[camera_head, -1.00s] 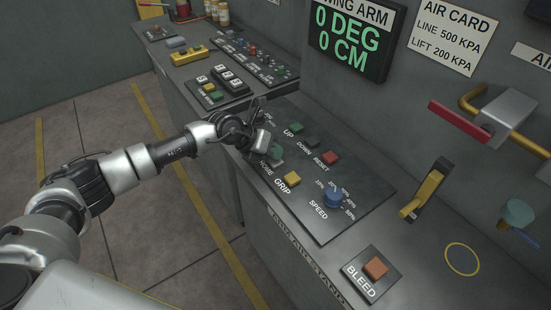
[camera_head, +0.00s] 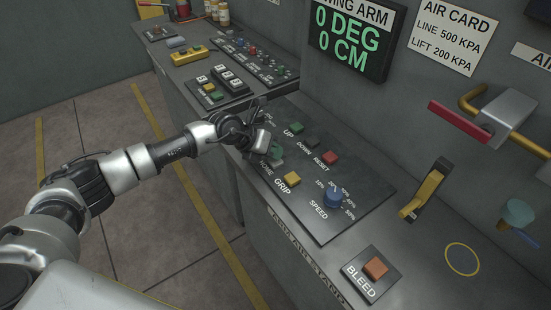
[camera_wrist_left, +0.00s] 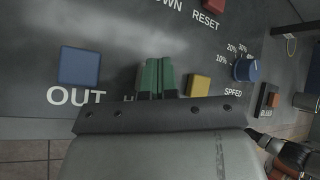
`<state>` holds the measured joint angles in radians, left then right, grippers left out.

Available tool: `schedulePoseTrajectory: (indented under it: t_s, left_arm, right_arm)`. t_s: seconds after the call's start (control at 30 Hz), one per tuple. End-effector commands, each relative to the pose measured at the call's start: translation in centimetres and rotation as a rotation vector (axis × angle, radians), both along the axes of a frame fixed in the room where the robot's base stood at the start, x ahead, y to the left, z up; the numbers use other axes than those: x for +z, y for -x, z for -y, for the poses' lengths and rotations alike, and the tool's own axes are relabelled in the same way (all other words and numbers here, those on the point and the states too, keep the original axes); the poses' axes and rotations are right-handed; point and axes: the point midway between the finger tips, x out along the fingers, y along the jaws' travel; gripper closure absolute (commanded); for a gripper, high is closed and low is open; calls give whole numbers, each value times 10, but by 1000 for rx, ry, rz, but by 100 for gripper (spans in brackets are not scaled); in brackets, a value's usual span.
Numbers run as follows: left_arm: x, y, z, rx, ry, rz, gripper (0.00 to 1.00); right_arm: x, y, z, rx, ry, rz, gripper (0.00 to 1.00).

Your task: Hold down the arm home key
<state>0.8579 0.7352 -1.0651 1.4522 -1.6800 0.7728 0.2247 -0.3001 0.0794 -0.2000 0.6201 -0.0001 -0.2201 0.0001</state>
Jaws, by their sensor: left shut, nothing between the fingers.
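The arm home key is a grey key (camera_head: 278,164) on the dark panel, above the GRIP label, with its HOME label partly covered. My left gripper (camera_head: 276,152) is shut and empty, its green fingertips right at the home key. In the left wrist view the shut fingers (camera_wrist_left: 158,78) stand between the blue OUT key (camera_wrist_left: 80,65) and the yellow grip key (camera_wrist_left: 198,85). They hide most of the home key and its label there. I cannot tell whether the key is pressed down. A dark part with a silver tip at the lower right of that view looks like my right gripper (camera_wrist_left: 260,139).
The yellow grip key (camera_head: 292,179) is close by. The green UP key (camera_head: 297,127), red RESET key (camera_head: 330,158) and blue speed knob (camera_head: 333,197) share the panel. The display (camera_head: 350,38) reads 0 DEG, 0 CM. An orange BLEED button (camera_head: 375,268) is nearer.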

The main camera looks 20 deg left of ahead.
Motion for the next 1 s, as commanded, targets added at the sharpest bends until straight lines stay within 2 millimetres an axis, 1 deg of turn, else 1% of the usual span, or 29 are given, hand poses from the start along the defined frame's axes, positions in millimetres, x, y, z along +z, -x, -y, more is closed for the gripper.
schedulePoseTrajectory:
  t_s: [0.37,0.7,1.0]
  left_arm:
    - [0,0,0,-1,-1,-2,100]
    - [17,0,0,0,-1,-1,100]
    - [18,0,0,0,0,0,100]
  right_arm:
    - [1,0,0,0,0,0,30]
    - [16,0,0,0,0,0,30]
    - [15,0,0,0,0,0,30]
